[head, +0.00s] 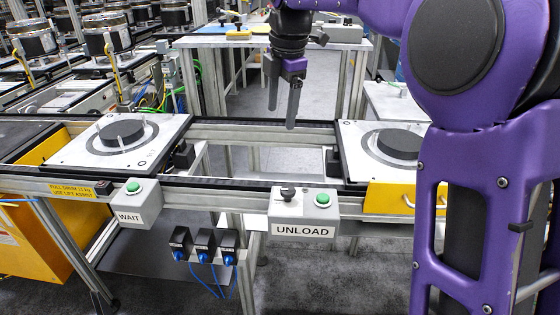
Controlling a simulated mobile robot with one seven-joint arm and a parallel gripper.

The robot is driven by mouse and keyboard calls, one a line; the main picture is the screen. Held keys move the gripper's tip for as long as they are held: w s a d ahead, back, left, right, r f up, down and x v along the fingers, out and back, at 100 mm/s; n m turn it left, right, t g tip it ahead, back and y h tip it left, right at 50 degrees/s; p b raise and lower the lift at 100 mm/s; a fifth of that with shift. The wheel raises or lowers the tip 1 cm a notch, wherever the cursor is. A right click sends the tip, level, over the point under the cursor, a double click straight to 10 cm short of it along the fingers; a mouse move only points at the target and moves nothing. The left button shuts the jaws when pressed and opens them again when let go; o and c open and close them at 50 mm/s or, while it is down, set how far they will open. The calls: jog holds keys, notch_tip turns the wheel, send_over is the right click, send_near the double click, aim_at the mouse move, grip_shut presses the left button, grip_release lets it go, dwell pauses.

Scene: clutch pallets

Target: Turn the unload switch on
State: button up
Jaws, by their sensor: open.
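The unload switch (287,193) is a small black rotary knob on top of a grey control box (305,231) labelled UNLOAD, at the front rail of the conveyor frame. A green button (322,199) sits on the same box, to the right of the knob. My gripper (281,101) hangs from my purple arm above and behind the box, in the upper middle of the head view. Its two dark fingers point down, apart, with nothing between them. It does not touch the switch. I cannot tell the knob's exact setting.
A WAIT box (136,204) with a green button stands to the left on the same rail. Pallets with black discs lie left (76,150) and right (367,164) on the conveyor. The frame between them is open. Blue-plugged connectors (204,247) hang below.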

aim_at(288, 189)
jog(key=shift+n+g+h, duration=0.5)
jog(key=shift+n+g, duration=0.3)
jog(key=shift+g, duration=0.1)
jog(key=s+f+b, duration=0.1)
jog(key=f, duration=0.5)
jog(key=d+f+b, duration=0.1)
jog(key=f, duration=0.5)
jog(key=s+f+b, duration=0.1)
jog(key=f+b, duration=0.1)
jog(key=f, duration=0.4)
jog(key=shift+s+d+f, duration=0.25)
jog(key=shift+s+d, duration=0.1)
jog(key=shift+c, duration=0.2)
grip_shut()
